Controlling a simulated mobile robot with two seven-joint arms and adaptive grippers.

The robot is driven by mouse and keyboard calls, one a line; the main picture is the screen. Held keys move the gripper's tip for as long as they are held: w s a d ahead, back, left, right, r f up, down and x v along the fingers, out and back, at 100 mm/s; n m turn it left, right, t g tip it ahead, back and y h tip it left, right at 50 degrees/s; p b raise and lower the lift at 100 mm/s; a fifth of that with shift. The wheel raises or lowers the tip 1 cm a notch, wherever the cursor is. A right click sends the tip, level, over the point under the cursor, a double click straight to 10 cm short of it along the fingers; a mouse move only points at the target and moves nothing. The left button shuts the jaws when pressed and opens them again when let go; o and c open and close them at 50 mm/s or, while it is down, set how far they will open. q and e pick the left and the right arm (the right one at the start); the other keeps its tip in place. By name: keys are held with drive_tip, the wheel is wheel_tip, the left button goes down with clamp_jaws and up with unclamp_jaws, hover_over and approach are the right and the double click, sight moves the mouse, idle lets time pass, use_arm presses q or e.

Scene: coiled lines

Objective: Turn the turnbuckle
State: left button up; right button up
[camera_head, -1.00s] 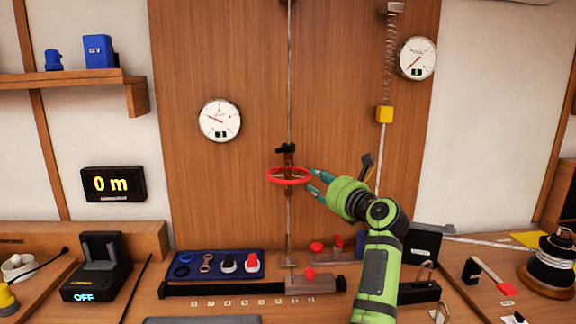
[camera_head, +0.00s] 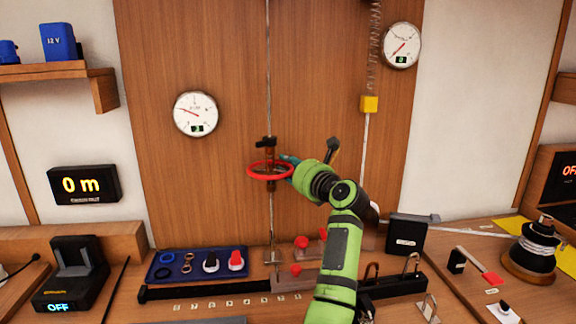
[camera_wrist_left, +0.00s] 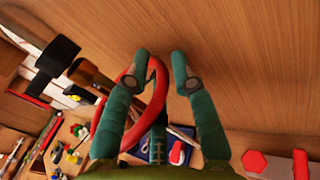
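The turnbuckle hangs on a thin vertical line in front of the wood panel, with a brown body (camera_head: 271,187), a red ring (camera_head: 268,178) around it and a black crosspiece (camera_head: 266,142) on top. My left gripper (camera_head: 288,163) is at the ring's right side, partly hidden by its own wrist. In the left wrist view, its two teal fingers (camera_wrist_left: 162,75) are apart. The red ring (camera_wrist_left: 158,100) passes by the left finger, partly hidden by it; I cannot tell if they touch. The brown body (camera_wrist_left: 90,76) is left of the fingers. My right gripper is not in view.
Two round dials (camera_head: 196,114) (camera_head: 401,45) hang on the panel. A spring with a yellow block (camera_head: 369,104) hangs at right. Below, the bench holds a blue tray (camera_head: 160,272) of small parts and a black rail (camera_head: 200,291).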

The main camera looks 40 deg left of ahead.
sight(291, 168)
use_arm(q)
clamp_jaws()
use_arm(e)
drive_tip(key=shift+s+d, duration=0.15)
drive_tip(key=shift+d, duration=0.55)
use_arm(q)
drive_tip(key=shift+r, duration=0.1)
drive_tip(key=shift+t, duration=0.3)
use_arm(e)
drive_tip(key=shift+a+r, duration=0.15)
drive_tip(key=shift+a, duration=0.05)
